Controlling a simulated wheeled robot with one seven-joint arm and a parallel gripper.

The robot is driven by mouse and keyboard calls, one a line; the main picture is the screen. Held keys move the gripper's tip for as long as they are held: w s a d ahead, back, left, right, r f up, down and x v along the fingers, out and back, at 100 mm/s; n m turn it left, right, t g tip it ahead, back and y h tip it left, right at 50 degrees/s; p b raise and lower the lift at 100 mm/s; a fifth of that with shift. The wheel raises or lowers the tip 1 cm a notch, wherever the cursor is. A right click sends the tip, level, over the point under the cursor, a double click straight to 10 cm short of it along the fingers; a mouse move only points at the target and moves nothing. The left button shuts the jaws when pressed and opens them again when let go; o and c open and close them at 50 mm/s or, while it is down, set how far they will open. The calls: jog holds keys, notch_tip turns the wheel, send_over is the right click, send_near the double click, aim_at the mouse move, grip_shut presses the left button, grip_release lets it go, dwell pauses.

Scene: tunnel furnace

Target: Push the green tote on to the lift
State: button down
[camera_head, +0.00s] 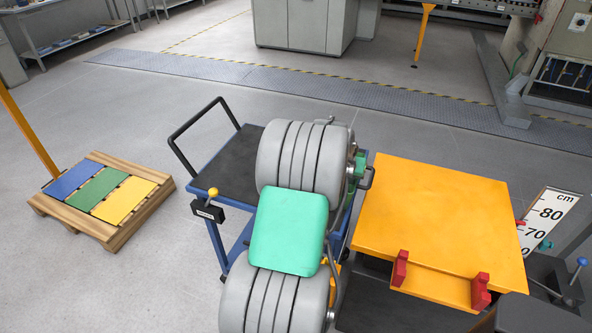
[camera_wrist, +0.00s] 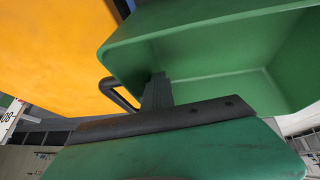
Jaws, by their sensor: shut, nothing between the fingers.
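The green tote (camera_wrist: 215,45) fills the upper right of the wrist view, and I see into its open inside. A dark handle (camera_wrist: 120,97) shows at its left end. My gripper (camera_wrist: 157,78) is shut and empty, its dark fingers overlapping the tote's near end; I cannot tell whether they touch it. In the head view my arm hides my gripper and most or all of the tote. The lift's orange platform (camera_head: 428,215), with two red stops (camera_head: 399,268) along its near edge, stands right of my arm. It also shows in the wrist view (camera_wrist: 55,45).
A blue trolley (camera_head: 235,165) with a dark top and push handle stands behind my arm, left of the lift. A centimetre scale (camera_head: 548,222) stands at the lift's right. A pallet with coloured panels (camera_head: 103,194) lies at the left. Open floor (camera_head: 100,285) is at the front left.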

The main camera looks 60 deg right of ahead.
jog(key=shift+s, duration=0.15)
jog(key=shift+s+d+b, duration=0.2)
jog(key=shift+s+d, duration=0.1)
jog(key=shift+s, duration=1.65)
jog(key=shift+s+d+b, duration=0.2)
jog(key=shift+s+d, duration=0.15)
jog(key=shift+s, duration=1.55)
jog(key=shift+s+d+b, duration=0.2)
jog(key=shift+s+d, duration=0.1)
jog(key=shift+s, duration=1.65)
jog(key=shift+s+d+b, duration=0.15)
jog(key=shift+s+d, duration=0.15)
jog(key=shift+s, duration=1.7)
jog(key=shift+s+d+b, duration=0.2)
jog(key=shift+s+d, duration=0.1)
jog(key=shift+s, duration=1.65)
jog(key=shift+s+d+b, duration=0.15)
jog(key=shift+s+d, duration=0.15)
jog(key=shift+s, duration=1.7)
jog(key=shift+s, duration=0.35)
jog(key=shift+s+d, duration=0.3)
jog(key=shift+s, duration=1.55)
jog(key=shift+s+d, duration=0.35)
jog(key=shift+s, duration=1.55)
jog(key=shift+s+d, duration=0.3)
jog(key=shift+s, duration=1.55)
